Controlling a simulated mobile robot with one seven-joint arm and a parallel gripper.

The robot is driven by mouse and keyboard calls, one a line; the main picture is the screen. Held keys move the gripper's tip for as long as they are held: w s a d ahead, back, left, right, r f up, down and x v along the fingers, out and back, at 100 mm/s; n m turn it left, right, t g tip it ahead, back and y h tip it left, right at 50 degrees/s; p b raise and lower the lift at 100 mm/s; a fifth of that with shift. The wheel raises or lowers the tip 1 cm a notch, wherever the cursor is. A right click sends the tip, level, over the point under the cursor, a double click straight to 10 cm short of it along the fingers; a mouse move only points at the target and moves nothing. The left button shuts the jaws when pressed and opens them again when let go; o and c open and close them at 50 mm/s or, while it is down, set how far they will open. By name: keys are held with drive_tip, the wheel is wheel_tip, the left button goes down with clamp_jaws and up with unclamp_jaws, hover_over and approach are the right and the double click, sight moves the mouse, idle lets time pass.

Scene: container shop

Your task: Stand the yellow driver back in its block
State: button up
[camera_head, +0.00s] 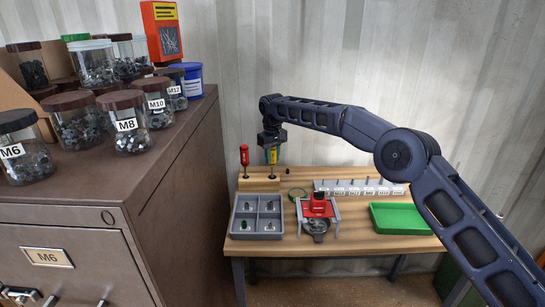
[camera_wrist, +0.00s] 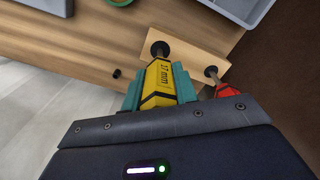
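My gripper (camera_head: 271,141) is shut on the yellow driver (camera_head: 272,156), with the driver hanging upright below it. In the wrist view the teal fingers (camera_wrist: 160,90) sit on both sides of the yellow handle, which is marked "17 mm" (camera_wrist: 159,80). The driver's dark lower end shows over the pale wooden block (camera_wrist: 193,48), near one end of it. The block (camera_head: 257,185) stands at the back left of the bench, below my gripper. I cannot tell whether the driver's end is in a hole or above the block. A red driver (camera_head: 244,158) stands in the block's left part.
The bench (camera_head: 270,247) also holds a grey divided tray (camera_head: 258,236), a red-topped fixture (camera_head: 318,207), a white labelled rack (camera_head: 358,189), a green tray (camera_head: 400,219) and a green ring (camera_head: 297,193). A brown cabinet (camera_head: 170,190) with jars stands at left.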

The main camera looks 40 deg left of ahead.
drive_tip(key=o, duration=0.4)
wheel_tip(320, 180, up, 11)
drive_tip(key=shift+f, duration=0.1)
idle(0.4)
